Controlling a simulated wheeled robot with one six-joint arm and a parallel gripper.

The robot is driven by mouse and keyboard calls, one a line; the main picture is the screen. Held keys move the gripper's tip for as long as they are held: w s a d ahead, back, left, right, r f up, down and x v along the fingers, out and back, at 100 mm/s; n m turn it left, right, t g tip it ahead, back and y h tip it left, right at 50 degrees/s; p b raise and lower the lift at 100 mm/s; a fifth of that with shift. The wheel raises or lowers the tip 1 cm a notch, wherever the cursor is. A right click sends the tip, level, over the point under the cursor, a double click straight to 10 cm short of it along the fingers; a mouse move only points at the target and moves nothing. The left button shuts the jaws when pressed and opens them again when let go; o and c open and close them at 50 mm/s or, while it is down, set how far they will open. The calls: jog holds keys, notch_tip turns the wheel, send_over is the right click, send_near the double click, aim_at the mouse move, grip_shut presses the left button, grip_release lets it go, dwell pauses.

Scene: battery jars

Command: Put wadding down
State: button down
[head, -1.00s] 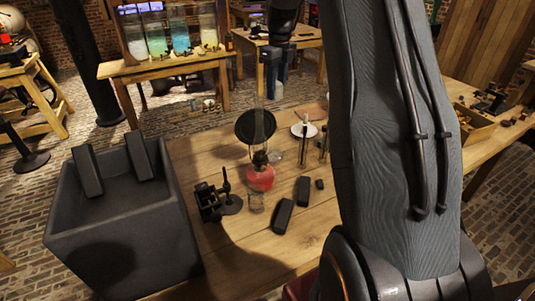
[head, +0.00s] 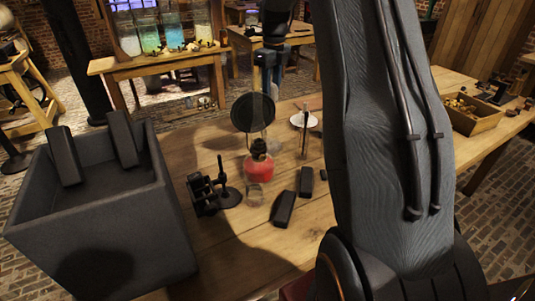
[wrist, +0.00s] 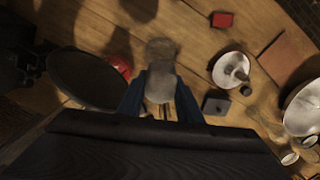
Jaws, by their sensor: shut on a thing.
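My gripper (head: 267,78) hangs over the far part of the wooden table, near the black round disc (head: 246,112). In the wrist view its blue fingers (wrist: 160,98) are shut on a pale grey, rounded piece (wrist: 160,82), which looks like the wadding. It is held above the table with wood visible beyond it. In the head view the held piece is hard to make out against the fingers and the clear glass near the disc. The black disc also shows left of the fingers in the wrist view (wrist: 85,80).
A red-based lamp (head: 258,168) stands on the table (head: 240,245) by a small glass (head: 254,195) and a black stand (head: 228,196). Dark blocks (head: 284,208) lie nearby. A white dish (head: 311,121) is to the right. A large grey bin (head: 100,235) is at left.

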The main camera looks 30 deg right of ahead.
aim_at(269, 147)
jog(key=shift+w+f+b, duration=0.2)
jog(key=shift+f+b, duration=0.2)
jog(key=shift+f, duration=0.25)
jog(key=shift+w+f+b, duration=0.15)
jog(key=shift+f+b, duration=0.2)
jog(key=shift+f, duration=0.25)
notch_tip(269, 147, down, 18)
jog(key=p, duration=0.5)
jog(key=c, duration=1.7)
grip_release()
jog(key=shift+f, duration=0.1)
jog(key=shift+o, duration=0.8)
jog(key=shift+r, duration=0.3)
notch_tip(269, 147, up, 12)
jog(key=b, duration=0.3)
jog(key=shift+s+d+b, duration=0.15)
jog(key=shift+s+b, duration=0.2)
jog(key=shift+f, duration=0.1)
